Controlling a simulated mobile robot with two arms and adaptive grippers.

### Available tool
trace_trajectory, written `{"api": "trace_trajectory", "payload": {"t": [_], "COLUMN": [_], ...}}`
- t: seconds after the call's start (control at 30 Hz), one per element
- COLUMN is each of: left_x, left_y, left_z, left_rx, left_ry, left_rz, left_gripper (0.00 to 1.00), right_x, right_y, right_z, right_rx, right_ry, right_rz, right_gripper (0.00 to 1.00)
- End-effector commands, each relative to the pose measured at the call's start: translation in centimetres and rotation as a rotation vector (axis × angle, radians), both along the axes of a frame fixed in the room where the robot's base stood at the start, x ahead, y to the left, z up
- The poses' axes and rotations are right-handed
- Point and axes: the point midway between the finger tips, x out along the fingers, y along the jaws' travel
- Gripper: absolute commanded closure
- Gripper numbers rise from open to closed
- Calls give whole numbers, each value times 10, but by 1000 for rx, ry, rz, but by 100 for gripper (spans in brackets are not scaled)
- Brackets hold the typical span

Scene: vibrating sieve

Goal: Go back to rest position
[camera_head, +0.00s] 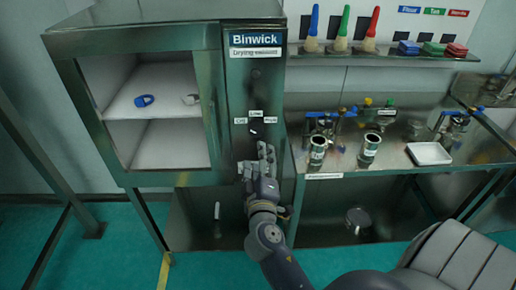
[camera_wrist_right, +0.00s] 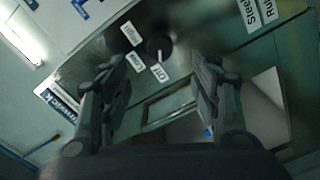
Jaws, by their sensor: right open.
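My right gripper (camera_head: 257,160) is in front of the control panel of the Binwick drying cabinet (camera_head: 253,80), just below its dark knob (camera_head: 256,132). In the right wrist view my right gripper (camera_wrist_right: 157,90) has its two fingers spread with nothing between them. The knob (camera_wrist_right: 158,45) shows there beyond the fingertips, apart from them, among small white labels. My left gripper is in neither view.
The cabinet shelf (camera_head: 165,112) holds a blue item (camera_head: 144,100). To the right, a steel bench (camera_head: 395,158) bears two metal cans (camera_head: 318,150) (camera_head: 369,149) and a white tray (camera_head: 429,153). Several colored brushes (camera_head: 341,30) stand on the shelf above. Green floor (camera_head: 110,245) is clear at left.

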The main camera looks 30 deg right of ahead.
Motion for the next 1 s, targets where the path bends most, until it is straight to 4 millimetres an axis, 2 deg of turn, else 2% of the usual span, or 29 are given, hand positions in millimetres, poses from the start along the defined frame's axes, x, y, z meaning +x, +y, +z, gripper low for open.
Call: {"api": "trace_trajectory", "payload": {"t": [0.2,0.77,0.87,0.97,1.0], "left_x": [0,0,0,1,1], "left_y": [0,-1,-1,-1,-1], "left_z": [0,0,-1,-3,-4], "left_rx": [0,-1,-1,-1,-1], "left_ry": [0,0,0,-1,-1], "left_rz": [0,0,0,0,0], "left_gripper": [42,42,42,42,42], "right_x": [-12,-11,-7,-2,-1], "right_y": [7,8,15,30,38], "right_z": [0,-3,-27,-78,-105], "right_rx": [1,4,29,86,117], "right_ry": [-1,5,41,120,161], "right_rz": [-1,3,29,81,106], "right_gripper": [43,43,43,43,43]}}
